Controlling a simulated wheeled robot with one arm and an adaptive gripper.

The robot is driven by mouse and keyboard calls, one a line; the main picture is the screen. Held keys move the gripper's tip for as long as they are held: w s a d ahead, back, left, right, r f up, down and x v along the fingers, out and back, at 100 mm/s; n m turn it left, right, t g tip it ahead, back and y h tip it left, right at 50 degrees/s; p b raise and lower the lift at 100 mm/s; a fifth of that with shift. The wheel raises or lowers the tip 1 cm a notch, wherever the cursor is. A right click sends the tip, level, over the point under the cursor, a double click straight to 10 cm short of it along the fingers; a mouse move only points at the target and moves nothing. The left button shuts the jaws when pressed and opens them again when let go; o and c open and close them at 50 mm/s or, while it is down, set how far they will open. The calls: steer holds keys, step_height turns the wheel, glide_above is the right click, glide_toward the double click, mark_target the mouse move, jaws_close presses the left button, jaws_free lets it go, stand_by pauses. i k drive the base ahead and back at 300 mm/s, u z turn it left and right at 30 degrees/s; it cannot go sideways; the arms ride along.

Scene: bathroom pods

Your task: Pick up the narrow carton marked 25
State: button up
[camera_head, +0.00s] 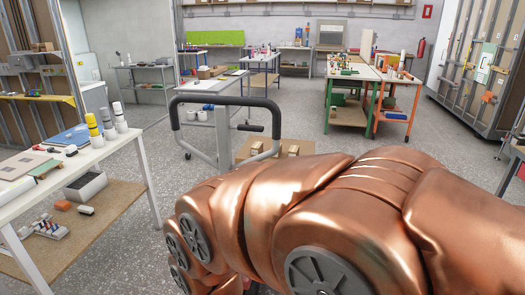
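I cannot make out a carton marked 25; no number is readable at this size. Two small tan cartons, one on the left (256,148) and one on the right (293,151), show low down behind the grey trolley, on a brown surface (240,160). My copper arm covers part of that area. The arm fills the lower right and middle of the view. My gripper is not in view, so its fingers and anything in them are hidden.
A grey trolley (222,152) with a dark handle stands just beyond my arm. A white table (140,160) with tubes and a blue folder (73,136) is at left. Workbenches (350,112) stand farther back. Grey floor (170,185) is clear between the table and trolley.

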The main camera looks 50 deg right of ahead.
mark_target(294, 151)
steer(key=z, duration=2.4)
steer(key=i, duration=6.55)
steer(key=u, duration=1.1)
